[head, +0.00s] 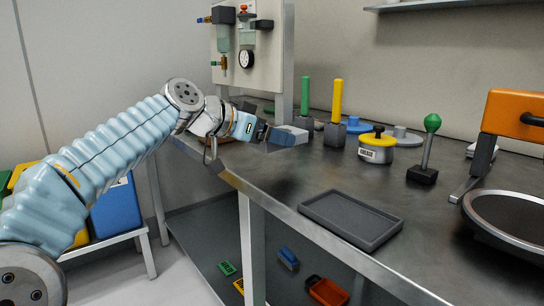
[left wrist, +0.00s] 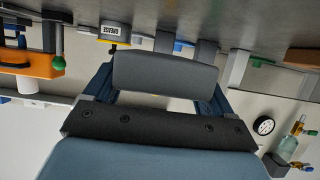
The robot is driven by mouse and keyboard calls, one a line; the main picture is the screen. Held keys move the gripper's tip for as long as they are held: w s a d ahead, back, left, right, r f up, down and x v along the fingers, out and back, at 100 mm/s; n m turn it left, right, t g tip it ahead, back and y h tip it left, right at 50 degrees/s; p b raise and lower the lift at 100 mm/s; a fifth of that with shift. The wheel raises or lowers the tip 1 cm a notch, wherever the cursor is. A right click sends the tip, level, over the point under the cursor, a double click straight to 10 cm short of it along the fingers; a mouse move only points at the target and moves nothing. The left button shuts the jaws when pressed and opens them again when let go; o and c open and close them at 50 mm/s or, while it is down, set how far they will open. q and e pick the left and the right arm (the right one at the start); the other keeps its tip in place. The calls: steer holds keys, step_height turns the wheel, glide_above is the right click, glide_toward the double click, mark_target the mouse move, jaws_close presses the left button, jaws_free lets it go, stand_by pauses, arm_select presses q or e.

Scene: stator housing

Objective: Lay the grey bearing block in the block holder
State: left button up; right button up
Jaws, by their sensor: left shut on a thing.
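My left gripper (head: 278,138) reaches in from the left over the table's left part, with its blue fingers pointing right. In the left wrist view the gripper (left wrist: 163,90) is shut on the grey bearing block (left wrist: 165,75), a plain grey piece held between the two fingers. My right gripper is not in view.
An empty dark tray (head: 352,217) lies at the table's front edge. A yellow-topped grease pot (head: 376,148), green post (head: 305,97), yellow post (head: 336,105) and green-knobbed lever (head: 427,150) stand to the right. An orange-and-black machine (head: 515,115) is at far right.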

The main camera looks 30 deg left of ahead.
mark_target(271, 166)
arm_select(q)
steer(key=shift+w+a+f+b, duration=0.1)
steer(key=shift+w+f+b, duration=0.15)
steer(key=shift+f, duration=0.55)
steer(key=shift+w+a+f+b, duration=0.15)
steer(key=shift+w+f, duration=0.15)
steer(key=shift+f, duration=0.55)
steer(key=shift+w+d+f+b, duration=0.1)
steer(key=shift+w+f+b, duration=0.15)
steer(key=shift+f, duration=0.55)
steer(key=shift+f, duration=0.2)
steer(key=o, duration=1.2)
